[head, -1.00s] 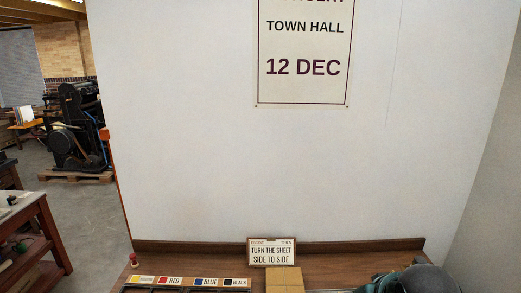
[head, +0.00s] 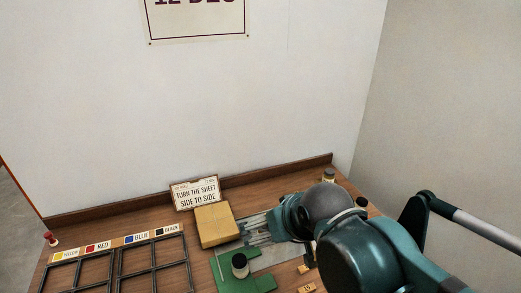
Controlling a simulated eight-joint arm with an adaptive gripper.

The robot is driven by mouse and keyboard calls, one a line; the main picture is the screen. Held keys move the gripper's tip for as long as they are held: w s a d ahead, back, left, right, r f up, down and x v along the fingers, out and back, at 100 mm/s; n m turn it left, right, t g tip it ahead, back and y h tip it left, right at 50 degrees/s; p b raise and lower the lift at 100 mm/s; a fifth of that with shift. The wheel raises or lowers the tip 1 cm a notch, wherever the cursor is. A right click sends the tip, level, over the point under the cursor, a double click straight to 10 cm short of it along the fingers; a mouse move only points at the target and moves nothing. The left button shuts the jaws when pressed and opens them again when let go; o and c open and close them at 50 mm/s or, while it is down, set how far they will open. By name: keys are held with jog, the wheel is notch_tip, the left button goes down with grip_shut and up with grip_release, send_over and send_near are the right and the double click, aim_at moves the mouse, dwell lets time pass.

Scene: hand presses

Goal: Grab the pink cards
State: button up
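No pink cards show in the head view. My teal and grey arm reaches in from the lower right over the right part of the wooden bench (head: 115,232).
A rack (head: 117,258) with colour labels stands at the left of the bench. A wall closes the back.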

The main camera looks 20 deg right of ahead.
jog(key=shift+d, duration=0.1)
jog(key=d+f+n+g+h+b, duration=0.2)
jog(key=d+f+n, duration=0.8)
jog(key=d, duration=0.5)
jog(key=d+f+n+g+h+b, duration=0.2)
jog(key=d+f+n+g+b, duration=0.2)
jog(key=d+f+n, duration=0.6)
jog(key=d+f+b, duration=0.2)
jog(key=d+f, duration=0.1)
jog(key=d, duration=0.3)
jog(key=shift+f+h+b, duration=0.2)
jog(key=shift+h+b, duration=0.1)
jog(key=shift+s+d, duration=0.1)
jog(key=shift+f, duration=0.15)
jog(key=shift+b+x, duration=0.4)
jog(key=shift+x, duration=0.75)
jog(key=shift+f, duration=0.1)
